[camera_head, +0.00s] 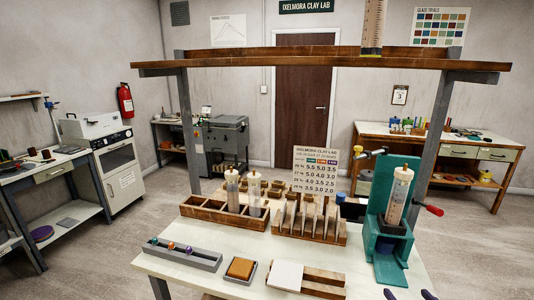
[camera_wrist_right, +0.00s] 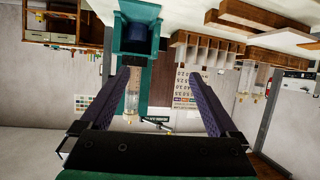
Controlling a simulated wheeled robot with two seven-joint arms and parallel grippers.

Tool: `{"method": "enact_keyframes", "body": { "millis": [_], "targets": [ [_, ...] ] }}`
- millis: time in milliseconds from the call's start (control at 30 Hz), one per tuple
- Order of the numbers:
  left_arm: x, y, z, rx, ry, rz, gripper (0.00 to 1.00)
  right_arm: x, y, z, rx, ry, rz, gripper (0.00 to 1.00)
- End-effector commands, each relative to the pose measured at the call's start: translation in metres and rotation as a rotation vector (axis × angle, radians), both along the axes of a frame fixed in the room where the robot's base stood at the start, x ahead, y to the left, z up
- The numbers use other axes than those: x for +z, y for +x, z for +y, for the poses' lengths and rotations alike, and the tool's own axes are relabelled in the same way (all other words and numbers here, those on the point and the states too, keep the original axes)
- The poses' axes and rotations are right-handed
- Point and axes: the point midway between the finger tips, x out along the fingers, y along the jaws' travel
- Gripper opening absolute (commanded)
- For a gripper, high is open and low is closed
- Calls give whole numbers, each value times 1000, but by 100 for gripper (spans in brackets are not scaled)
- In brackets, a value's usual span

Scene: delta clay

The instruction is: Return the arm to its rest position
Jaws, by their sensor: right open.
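My right gripper (camera_head: 410,295) shows only as two dark purple fingertips at the bottom edge of the head view, in front of the green stand (camera_head: 378,220). In the right wrist view, where the scene appears upside down, the gripper (camera_wrist_right: 159,74) is open with its fingers wide apart. A clear graduated cylinder (camera_head: 399,197) with a pale top stands upright in the green stand. In the wrist view this cylinder (camera_wrist_right: 133,92) appears between the fingers, nearer the left one, beyond them and apparently not gripped. My left gripper is not in view.
The pale table (camera_head: 160,264) carries a wooden rack (camera_head: 195,211) with two cylinders, a slotted wooden holder (camera_head: 310,230), a grey ball rail (camera_head: 182,256) and a small brown-topped tray (camera_head: 240,270). An overhead wooden shelf (camera_head: 280,66) spans the table. A red-knobbed handle (camera_head: 433,210) sticks out right of the stand.

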Motion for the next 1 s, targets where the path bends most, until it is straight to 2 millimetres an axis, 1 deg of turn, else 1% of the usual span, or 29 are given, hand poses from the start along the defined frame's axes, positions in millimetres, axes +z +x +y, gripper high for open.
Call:
{"method": "enact_keyframes", "body": {
  "millis": [33, 100, 167, 200, 267, 367, 400, 467, 567, 600, 667, 700, 767, 800, 867, 900, 967, 1000],
  "targets": [
    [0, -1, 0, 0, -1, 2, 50, -13, -4, 9, 18, 5, 60, 96],
    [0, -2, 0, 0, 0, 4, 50, -33, -11, 23, 44, 12, 153, 96],
    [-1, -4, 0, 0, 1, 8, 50, -50, -20, 35, 69, 16, 235, 96],
    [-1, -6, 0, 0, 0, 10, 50, -61, -26, 43, 87, 18, 292, 96],
    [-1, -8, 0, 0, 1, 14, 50, -76, -37, 56, 115, 21, 378, 96],
    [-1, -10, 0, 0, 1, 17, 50, -101, -61, 77, 169, 21, 530, 96],
    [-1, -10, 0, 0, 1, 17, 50, -110, -72, 86, 192, 21, 594, 96],
    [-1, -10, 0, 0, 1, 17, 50, -123, -90, 98, 228, 16, 691, 96],
    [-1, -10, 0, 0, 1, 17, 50, -140, -124, 117, 293, 6, 858, 96],
    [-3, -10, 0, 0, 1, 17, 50, -154, -129, 121, 305, 3, 896, 96],
    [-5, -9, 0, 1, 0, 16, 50, -181, -123, 120, 301, 5, 902, 96],
    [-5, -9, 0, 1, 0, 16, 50, -198, -121, 121, 302, 5, 908, 96],
    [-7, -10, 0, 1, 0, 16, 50, -224, -120, 121, 302, 6, 919, 96],
    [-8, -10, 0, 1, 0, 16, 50, -243, -120, 121, 303, 7, 926, 96],
    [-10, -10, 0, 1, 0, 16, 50, -272, -121, 122, 306, 7, 937, 96],
    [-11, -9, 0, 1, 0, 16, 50, -293, -124, 122, 307, 8, 946, 96],
    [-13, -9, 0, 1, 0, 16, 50, -326, -131, 121, 309, 7, 960, 96],
    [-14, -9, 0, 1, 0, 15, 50, -350, -138, 120, 310, 8, 971, 96]
  ]
}}
